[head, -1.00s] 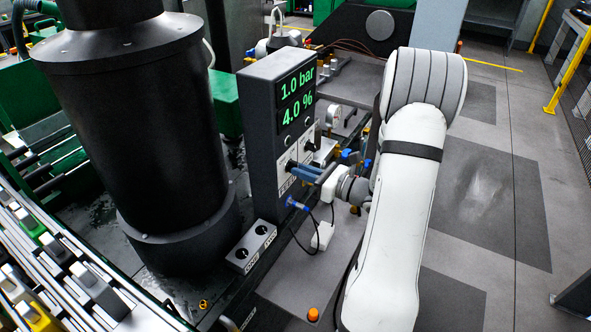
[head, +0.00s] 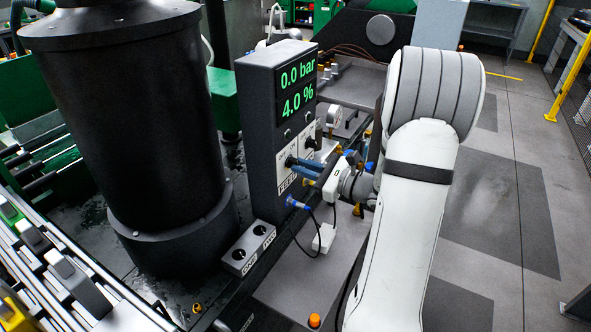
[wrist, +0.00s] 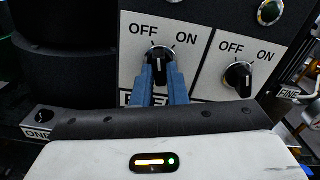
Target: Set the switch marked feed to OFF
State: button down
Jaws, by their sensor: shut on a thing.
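The feed switch is a black rotary knob (wrist: 158,56) on a white plate (wrist: 130,62) printed OFF at upper left and ON at upper right. My gripper (wrist: 160,72) has its two blue fingers shut on this knob, one on each side. The knob's grip stands roughly upright in the wrist view; its exact setting is hard to tell. The plate's lower label is mostly hidden by my fingers there. In the head view the FEED label (head: 287,183) shows under my gripper (head: 295,164), which reaches the panel from the right.
A second OFF/ON knob (wrist: 239,77) sits close on the right. The dark panel's display (head: 297,86) reads 0.0 bar and 4.0 %. A blue-ended cable (head: 297,203) hangs below my fingers. A large black cylinder (head: 125,120) stands left. Floor at right is open.

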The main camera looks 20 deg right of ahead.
jog(key=shift+n+b, duration=1.4)
jog(key=shift+b, duration=0.75)
jog(key=c, duration=1.3)
grip_release()
jog(key=shift+s, duration=0.1)
jog(key=v, duration=0.7)
